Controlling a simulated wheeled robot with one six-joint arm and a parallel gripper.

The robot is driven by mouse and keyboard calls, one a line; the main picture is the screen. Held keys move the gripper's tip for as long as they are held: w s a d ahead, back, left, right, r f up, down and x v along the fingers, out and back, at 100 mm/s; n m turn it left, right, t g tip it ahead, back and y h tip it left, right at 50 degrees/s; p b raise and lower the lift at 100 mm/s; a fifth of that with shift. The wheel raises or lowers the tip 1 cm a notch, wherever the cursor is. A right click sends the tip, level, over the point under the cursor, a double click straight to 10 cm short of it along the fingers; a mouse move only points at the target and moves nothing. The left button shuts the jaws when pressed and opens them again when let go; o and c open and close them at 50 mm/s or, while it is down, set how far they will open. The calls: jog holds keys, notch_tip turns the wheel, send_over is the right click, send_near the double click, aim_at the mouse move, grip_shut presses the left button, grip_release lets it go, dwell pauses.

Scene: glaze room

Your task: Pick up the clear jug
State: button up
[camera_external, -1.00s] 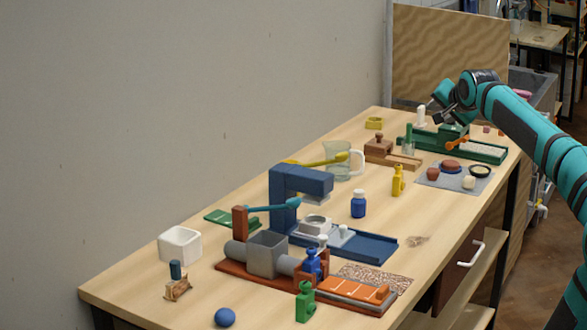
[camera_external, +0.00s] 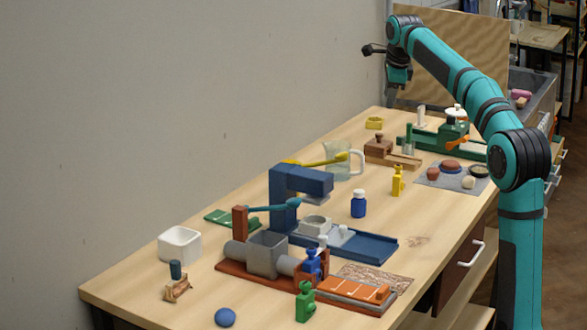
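The clear jug (camera_external: 337,172) stands upright on the table towards the back, with its handle to the right. The yellow arm of the blue press (camera_external: 300,180) overlaps its upper part in the picture, and the press is nearer the camera. My gripper (camera_external: 373,50) is raised well above the far end of the table, up and to the right of the jug and apart from it. It is small and dark here, and its fingers cannot be made out clearly. I see nothing held in it.
A brown wooden block tool (camera_external: 379,147) stands close to the jug's right. A yellow bottle (camera_external: 398,181) and a blue bottle (camera_external: 358,204) stand nearer the camera. A green tool (camera_external: 470,150) lies along the far right. The table's back edge by the wall is fairly clear.

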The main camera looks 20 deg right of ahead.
jog(key=w+a+f+m+g, duration=0.35)
jog(key=w+f+m, duration=0.35)
jog(key=w, duration=0.3)
send_near(362, 160)
jog(key=shift+g, duration=0.45)
jog(key=f, duration=0.4)
jog(key=w+f, duration=0.1)
jog(key=f, duration=0.2)
jog(key=shift+d+f, duration=0.1)
jog(key=shift+f, duration=0.05)
jog(key=shift+w+f, duration=0.1)
jog(key=shift+f, duration=2.55)
grip_shut()
